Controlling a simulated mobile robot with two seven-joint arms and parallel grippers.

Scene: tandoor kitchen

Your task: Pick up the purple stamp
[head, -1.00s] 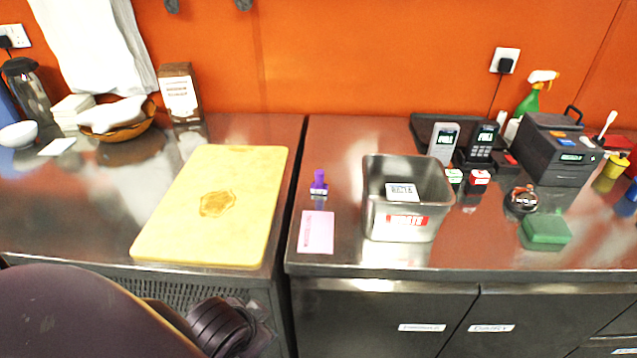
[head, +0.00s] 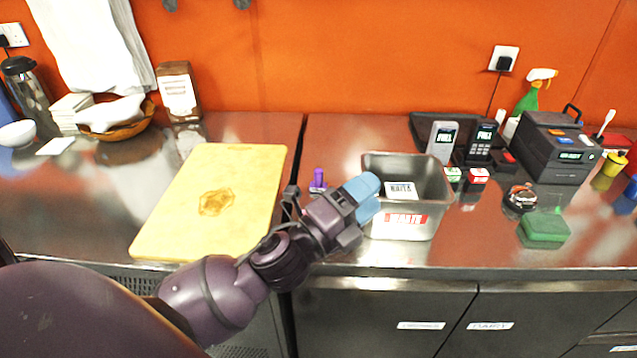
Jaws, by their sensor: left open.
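The purple stamp (head: 318,179) stands upright on the steel counter, between the yellow cutting board and the steel waste bin. Its lower part is partly hidden behind my left gripper. My left gripper (head: 368,197), with light blue fingertips, is open and empty. It is in front of the stamp and to its right, its fingertips overlapping the left side of the bin in the picture. I cannot tell whether the fingertips touch the bin. My right gripper is not in view.
The steel waste bin (head: 408,226) stands right of the stamp. The yellow cutting board (head: 240,165) lies to the left. Red and green stamps (head: 478,175), handsets, a bell (head: 520,198), a green box (head: 544,227) and a printer (head: 560,150) crowd the right side.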

